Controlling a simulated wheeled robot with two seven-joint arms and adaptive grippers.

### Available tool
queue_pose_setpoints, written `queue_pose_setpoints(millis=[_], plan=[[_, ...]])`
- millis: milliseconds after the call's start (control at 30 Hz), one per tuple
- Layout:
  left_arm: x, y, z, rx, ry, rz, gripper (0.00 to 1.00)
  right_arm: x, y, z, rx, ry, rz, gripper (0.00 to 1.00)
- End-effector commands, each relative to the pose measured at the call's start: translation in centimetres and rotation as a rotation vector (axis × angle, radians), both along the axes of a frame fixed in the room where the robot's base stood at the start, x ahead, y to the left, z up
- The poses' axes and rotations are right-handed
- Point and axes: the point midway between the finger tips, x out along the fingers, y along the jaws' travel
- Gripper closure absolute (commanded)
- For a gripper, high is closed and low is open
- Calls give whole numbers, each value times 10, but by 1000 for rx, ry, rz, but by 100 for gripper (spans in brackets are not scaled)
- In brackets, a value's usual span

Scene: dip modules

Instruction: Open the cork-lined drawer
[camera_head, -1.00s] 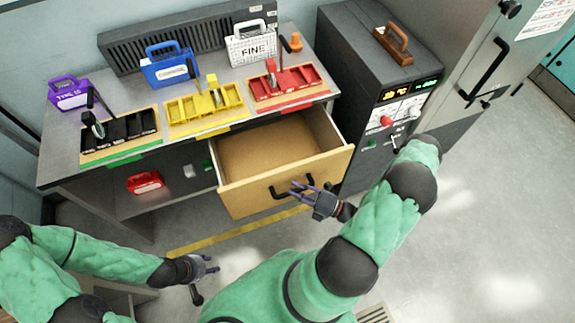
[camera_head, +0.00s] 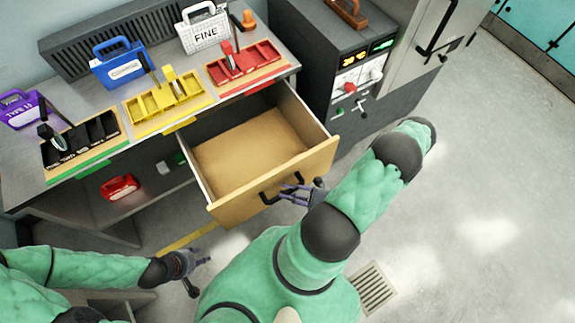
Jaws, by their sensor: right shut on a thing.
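The cork-lined drawer (camera_head: 324,152) stands pulled out from under the workbench, and its tan cork floor (camera_head: 250,150) is bare. Its wooden front carries a black handle (camera_head: 267,197). My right gripper (camera_head: 290,190) is at the right part of this handle, shut on it, with its fingers partly hiding it. My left gripper (camera_head: 198,258) is apart from the drawer, low and to the left over the floor. Its fingers look spread and nothing shows between them.
On the bench stand black (camera_head: 82,142), yellow (camera_head: 168,100) and red (camera_head: 245,64) trays, with purple, blue and white cases behind. A red case (camera_head: 120,187) sits on the lower shelf. A dark cabinet (camera_head: 320,50) stands right of the drawer. Floor at right is clear.

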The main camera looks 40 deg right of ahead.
Motion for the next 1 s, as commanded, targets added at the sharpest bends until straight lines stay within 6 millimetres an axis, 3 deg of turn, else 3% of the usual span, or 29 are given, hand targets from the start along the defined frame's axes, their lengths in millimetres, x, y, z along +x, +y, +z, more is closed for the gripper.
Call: queue_pose_setpoints(millis=[33, 100, 133, 567, 1000], plan=[[0, 0, 0, 0, 0, 0, 60, 0, -1, -1, -6, 1, 0, 71], [0, 0, 0, 0, 0, 0, 60, 0, -1, -1, -6, 1, 0, 51], [0, 0, 0, 0, 0, 0, 60, 0, -1, -1, -6, 1, 0, 49], [0, 0, 0, 0, 0, 0, 60, -6, -5, -2, -4, 1, -3, 49], [0, 0, 0, 0, 0, 0, 60, -72, -47, -13, -6, 1, -4, 49]])
